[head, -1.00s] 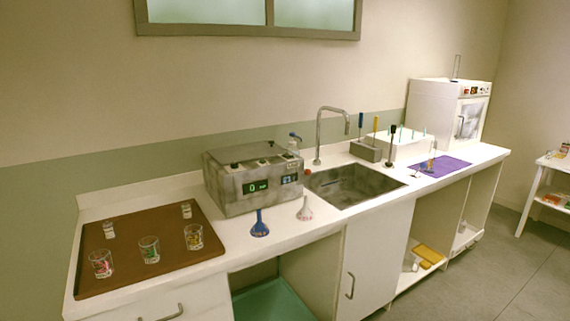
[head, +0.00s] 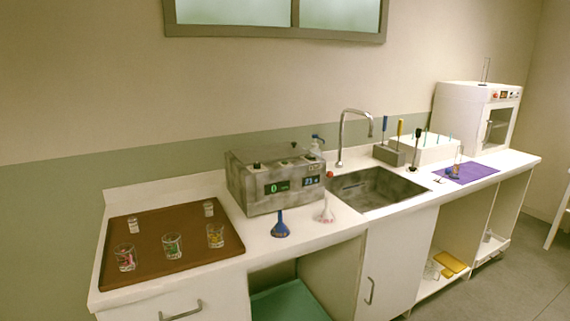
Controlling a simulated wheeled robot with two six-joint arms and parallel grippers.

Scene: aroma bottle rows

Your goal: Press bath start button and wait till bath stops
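The bath (head: 272,200) is a grey, worn metal box on the white counter, left of the sink. Its front has a green display (head: 277,187) that seems to read 0 and a smaller bluish display (head: 312,181) to the right. Small dark knobs or buttons sit on its top, too small to tell apart; I cannot tell which one is the start button. Neither of my grippers is in view.
A brown tray (head: 170,274) with several small glasses lies at the counter's left. A blue funnel (head: 280,229) and a pale funnel (head: 327,213) stand before the bath. The sink (head: 372,190) has a tall faucet. A purple mat (head: 474,173) and a white oven (head: 465,112) are farther right.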

